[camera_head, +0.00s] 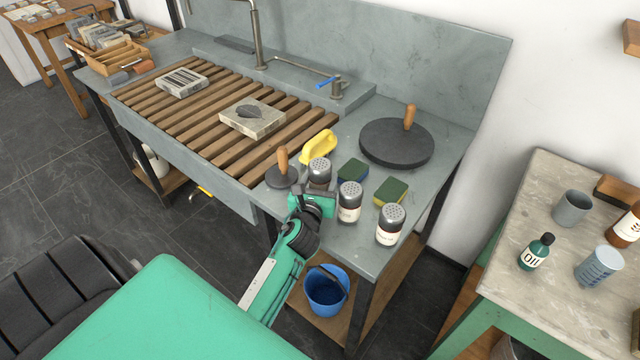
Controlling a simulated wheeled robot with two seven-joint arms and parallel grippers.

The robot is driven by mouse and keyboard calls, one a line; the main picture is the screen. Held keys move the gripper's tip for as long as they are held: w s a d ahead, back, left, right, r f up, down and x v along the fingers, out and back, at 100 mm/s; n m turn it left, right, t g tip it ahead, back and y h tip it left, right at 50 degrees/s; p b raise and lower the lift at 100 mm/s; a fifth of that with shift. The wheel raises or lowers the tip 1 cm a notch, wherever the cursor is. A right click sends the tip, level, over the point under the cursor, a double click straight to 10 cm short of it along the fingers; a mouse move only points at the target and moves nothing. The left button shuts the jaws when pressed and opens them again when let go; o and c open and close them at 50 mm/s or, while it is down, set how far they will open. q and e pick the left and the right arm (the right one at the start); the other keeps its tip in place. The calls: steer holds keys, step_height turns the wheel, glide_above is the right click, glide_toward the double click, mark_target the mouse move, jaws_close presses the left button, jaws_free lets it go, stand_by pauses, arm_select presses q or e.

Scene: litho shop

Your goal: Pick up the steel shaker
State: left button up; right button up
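Three shakers with perforated grey metal lids stand near the front edge of the grey sink counter. The rear shaker (319,172) has a darker body, and its lower part is hidden behind my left gripper. The middle shaker (350,202) and the front shaker (390,226) have pale labels. I cannot tell for sure which is the steel one. My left gripper (311,199) is at the counter edge, right in front of the rear shaker. Its fingers are too small and overlapped to show whether they are open or touch it. My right gripper is not in view.
A wooden-handled dark disc (281,177) and a yellow tool (318,147) stand close to the rear shaker. Two sponges (352,171) (391,191) and a large dark disc (397,143) lie behind. A blue bucket (326,292) sits below. A side table (540,200) holds bottles and cups.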

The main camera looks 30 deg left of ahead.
mark_target(320, 164)
arm_select(q)
step_height(320, 164, up, 6)
steer(key=shift+f+p, duration=0.15)
steer(key=shift+p, duration=0.35)
step_height(320, 164, up, 12)
steer(key=p, duration=0.1)
steer(key=shift+f, duration=0.25)
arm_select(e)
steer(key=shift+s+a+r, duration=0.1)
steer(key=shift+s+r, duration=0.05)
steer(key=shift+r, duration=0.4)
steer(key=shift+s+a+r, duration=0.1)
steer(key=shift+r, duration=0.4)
arm_select(q)
steer(key=o, duration=0.5)
steer(key=shift+c, duration=0.2)
steer(key=c, duration=0.4)
steer(key=shift+a, duration=0.1)
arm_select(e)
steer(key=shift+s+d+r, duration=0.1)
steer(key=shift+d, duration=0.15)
